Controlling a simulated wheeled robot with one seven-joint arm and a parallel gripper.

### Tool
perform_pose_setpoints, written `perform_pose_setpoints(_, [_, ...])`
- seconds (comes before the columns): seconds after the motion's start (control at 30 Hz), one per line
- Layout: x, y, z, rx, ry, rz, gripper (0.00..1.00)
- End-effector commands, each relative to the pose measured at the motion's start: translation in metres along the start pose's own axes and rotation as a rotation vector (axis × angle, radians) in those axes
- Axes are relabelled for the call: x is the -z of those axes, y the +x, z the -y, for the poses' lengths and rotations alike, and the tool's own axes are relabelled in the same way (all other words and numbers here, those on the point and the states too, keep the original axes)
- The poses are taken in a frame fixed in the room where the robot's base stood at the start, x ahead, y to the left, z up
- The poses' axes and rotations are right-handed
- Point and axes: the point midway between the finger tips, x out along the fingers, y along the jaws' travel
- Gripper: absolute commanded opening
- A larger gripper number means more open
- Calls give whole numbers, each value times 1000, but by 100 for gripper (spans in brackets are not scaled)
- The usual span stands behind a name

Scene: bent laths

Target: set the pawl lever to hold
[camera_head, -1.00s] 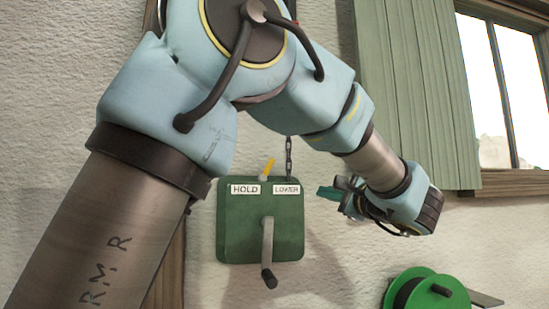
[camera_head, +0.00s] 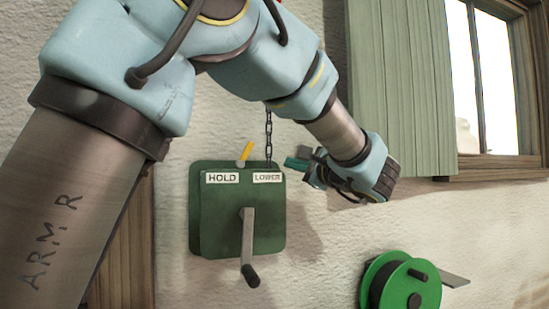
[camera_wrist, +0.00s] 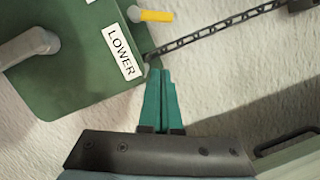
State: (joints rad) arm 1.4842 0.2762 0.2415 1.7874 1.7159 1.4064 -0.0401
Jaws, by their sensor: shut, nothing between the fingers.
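The pawl lever is a small yellow lever (camera_head: 246,151) on top of a green winch box (camera_head: 222,225) on the wall. It leans a little right of upright, between the white HOLD label (camera_head: 222,177) and the white LOWER label (camera_head: 267,177). In the wrist view the yellow lever (camera_wrist: 156,15) shows at the top, beyond the LOWER label (camera_wrist: 120,50). My gripper (camera_head: 290,163), with teal fingers, is shut and empty, to the right of the lever and apart from it. In the wrist view the closed fingertips (camera_wrist: 159,68) are near the box's edge by the chain.
A chain (camera_head: 268,135) rises from the box between the lever and my gripper. A crank handle (camera_head: 247,245) sticks out from the box front. A green reel (camera_head: 401,285) is at lower right. A green shutter (camera_head: 400,90) and window stand at upper right.

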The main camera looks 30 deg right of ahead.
Motion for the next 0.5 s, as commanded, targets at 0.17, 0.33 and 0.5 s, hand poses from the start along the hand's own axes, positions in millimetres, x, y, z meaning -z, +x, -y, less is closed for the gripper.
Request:
perform_pose_setpoints(0.17, [-2,30,2,-2,2,5,0])
perform_pose_setpoints(0.33, [-2,66,2,-2,2,5,0])
perform_pose_setpoints(0.5, [-4,97,2,-1,1,3,0])
